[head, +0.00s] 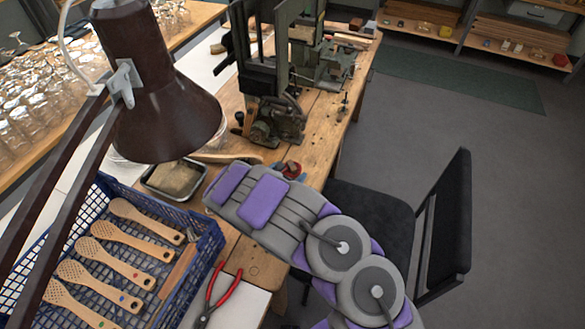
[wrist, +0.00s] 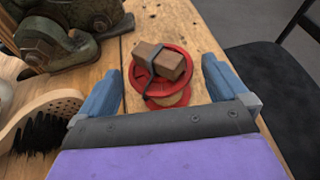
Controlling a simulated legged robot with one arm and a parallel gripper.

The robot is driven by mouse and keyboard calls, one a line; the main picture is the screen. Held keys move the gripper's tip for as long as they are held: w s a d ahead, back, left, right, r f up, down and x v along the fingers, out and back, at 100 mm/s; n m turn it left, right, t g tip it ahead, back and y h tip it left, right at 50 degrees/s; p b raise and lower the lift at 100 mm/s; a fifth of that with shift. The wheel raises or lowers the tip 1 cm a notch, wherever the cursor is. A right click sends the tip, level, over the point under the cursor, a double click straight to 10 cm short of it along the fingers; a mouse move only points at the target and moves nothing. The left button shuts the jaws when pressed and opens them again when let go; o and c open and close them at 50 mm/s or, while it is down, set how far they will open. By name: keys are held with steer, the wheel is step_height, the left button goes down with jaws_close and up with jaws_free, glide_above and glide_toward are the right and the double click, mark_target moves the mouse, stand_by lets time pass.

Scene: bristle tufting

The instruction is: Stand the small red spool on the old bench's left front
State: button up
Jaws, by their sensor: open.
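The red spool (wrist: 183,84) is on the wooden bench (wrist: 200,48) in the wrist view, with a small brown block (wrist: 165,60) bound by a dark strap lying across it. I cannot tell whether the spool stands or leans. My gripper (wrist: 160,66) is open, with one blue finger on each side of the spool and visible gaps to both. The old bench (head: 325,125) runs away to the upper right.
A wooden brush (wrist: 38,118) with black bristles lies left of my gripper. Dark green machines (head: 275,120) stand farther back. A blue crate (head: 200,262) of brush handles, red-handled pliers (head: 222,292) and a lamp (head: 165,100) are at left. A black chair (head: 375,210) stands at right.

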steer(key=p+v, duration=0.1)
steer(key=v, duration=0.7)
steer(key=shift+s+a, duration=0.1)
steer(key=s+d+r+m+g+h, duration=0.25)
steer(key=d+r+m, duration=0.45)
steer(key=d+r, duration=0.4)
steer(key=s+d+r+m+g+h, duration=0.2)
steer(key=d+r+m+g+h, duration=0.2)
steer(key=d+r+m, duration=0.65)
steer(key=s+d+r+m+g+y, duration=0.25)
steer(key=s+d+m+g, duration=0.2)
steer(key=s, duration=0.65)
steer(key=s+d+r+m+g+y, duration=0.2)
steer(key=s+d+r+m+g, duration=0.15)
steer(key=s+d, duration=0.45)
steer(key=s+a+m+y, duration=0.5)
steer(key=s+a+y, duration=0.3)
steer(key=s+a, duration=0.4)
steer(key=shift+s+a+r+t, duration=0.2)
steer(key=shift+s+a+t, duration=0.15)
steer(key=shift+s, duration=1.65)
